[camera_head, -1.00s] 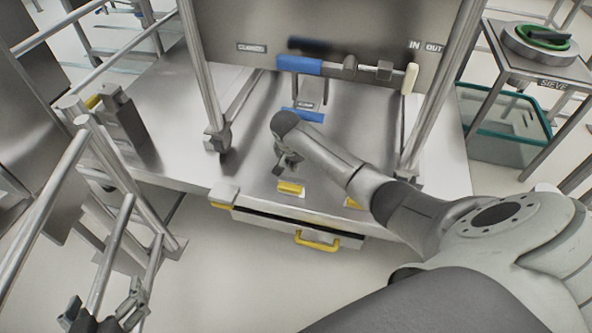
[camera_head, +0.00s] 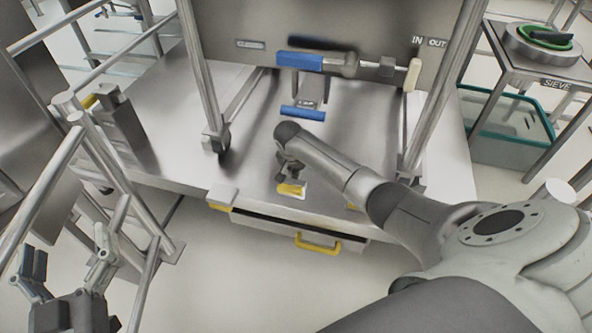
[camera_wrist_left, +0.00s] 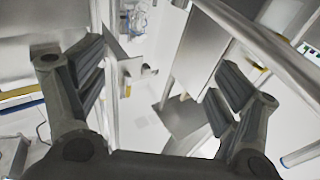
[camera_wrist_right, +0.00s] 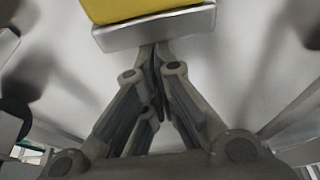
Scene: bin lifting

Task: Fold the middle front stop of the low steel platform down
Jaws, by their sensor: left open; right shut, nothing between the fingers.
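The low steel platform (camera_head: 180,160) spans the middle of the head view. Its middle front stop (camera_head: 293,190) is a small yellow-topped piece near the front edge. In the right wrist view the stop (camera_wrist_right: 150,12) shows a yellow top and grey steel face. My right gripper (camera_head: 287,178) is shut and empty right at the stop, covering part of it. Its closed tips (camera_wrist_right: 158,52) lie at the grey face; I cannot tell whether they touch. The stop's exact tilt is unclear. My left gripper (camera_head: 68,262) is open and empty at lower left, away from the platform.
A drawer front with a yellow handle (camera_head: 318,244) is below. Steel posts (camera_head: 203,80) and rails (camera_head: 45,190) stand left. A bin (camera_head: 510,130) is right.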

